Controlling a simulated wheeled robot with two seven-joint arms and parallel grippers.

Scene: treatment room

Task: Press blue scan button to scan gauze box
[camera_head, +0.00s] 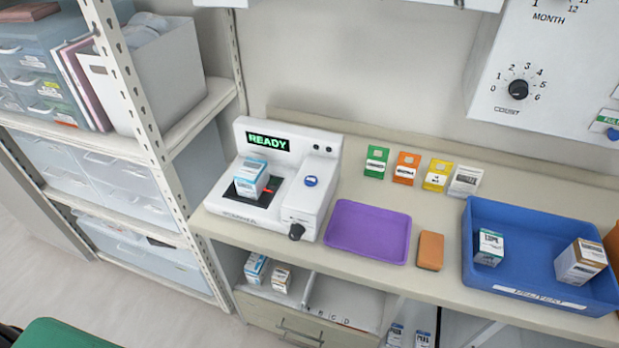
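A white scanner (297,140) stands on the counter, and its display (268,142) reads "READY" in green. A small white and blue box (252,178), which looks like the gauze box, sits on the scanner's black plate (271,196). A small red mark shows on the plate beside the box. The round blue scan button (311,181) is on the raised right part of the scanner, with nothing covering it. A black knob (296,231) is at the scanner's front right. Neither of my grippers is in view.
A purple tray (368,231) and an orange block (430,251) lie right of the scanner. A blue delivery tray (480,270) holds two boxes. Several coloured cards stand behind. A metal shelf (165,152) rises at left. More boxes sit below the counter.

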